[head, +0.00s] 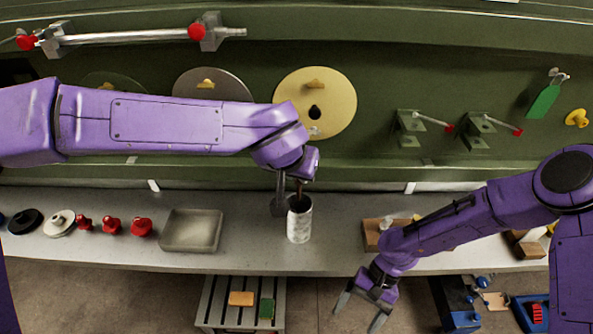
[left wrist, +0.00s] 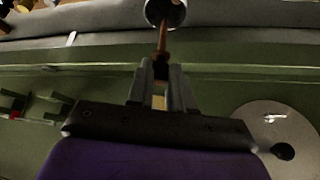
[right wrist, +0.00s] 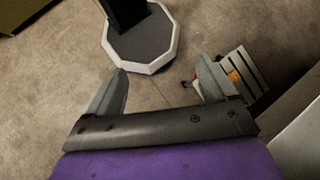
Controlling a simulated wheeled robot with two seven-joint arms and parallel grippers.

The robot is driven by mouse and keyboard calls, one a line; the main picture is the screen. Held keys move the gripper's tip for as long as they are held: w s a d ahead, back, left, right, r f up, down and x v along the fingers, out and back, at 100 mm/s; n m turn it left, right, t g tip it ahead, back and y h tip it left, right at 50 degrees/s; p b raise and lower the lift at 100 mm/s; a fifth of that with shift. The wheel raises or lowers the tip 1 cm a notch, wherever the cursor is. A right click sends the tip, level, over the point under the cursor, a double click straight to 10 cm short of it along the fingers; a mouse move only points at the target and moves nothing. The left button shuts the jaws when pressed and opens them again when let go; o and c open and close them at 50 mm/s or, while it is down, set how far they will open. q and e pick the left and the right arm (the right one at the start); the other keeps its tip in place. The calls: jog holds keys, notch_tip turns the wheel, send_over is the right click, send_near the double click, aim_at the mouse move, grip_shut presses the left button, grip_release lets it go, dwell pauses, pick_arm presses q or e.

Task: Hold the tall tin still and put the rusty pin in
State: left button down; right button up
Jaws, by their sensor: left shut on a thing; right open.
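The tall tin (head: 299,226) stands upright on the grey shelf, pale and mottled with a dark open mouth. It also shows at the top of the left wrist view (left wrist: 178,22). My left gripper (head: 289,200) is above the tin, shut on the rusty pin (left wrist: 163,40), a thin brown rod. The pin points at the tin's mouth and overlaps it; I cannot tell how deep its tip is. My right gripper (head: 362,314) is open and empty, below the shelf's front edge, away from the tin. Its spread fingers show in the right wrist view (right wrist: 161,66).
A grey tray (head: 191,231) sits left of the tin, with red knobs (head: 111,225) further left. A wooden block (head: 372,236) stands to the right, partly behind my right arm. A slatted stand (head: 240,318) is below. Discs and brackets line the green wall.

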jog(key=w+r+m+y, duration=0.2)
jog(key=w+r, duration=0.4)
jog(key=m+t+y, duration=0.5)
jog(key=m+t, duration=0.1)
jog(key=m, duration=0.5)
send_near(303, 225)
jog(key=w+f, duration=0.1)
jog(key=f, duration=0.1)
jog(key=w+f, duration=0.2)
jog(key=shift+f, duration=0.2)
jog(key=x, duration=1)
jog(key=shift+s, duration=0.1)
jog(key=c, duration=0.6)
jog(key=shift+c, duration=0.2)
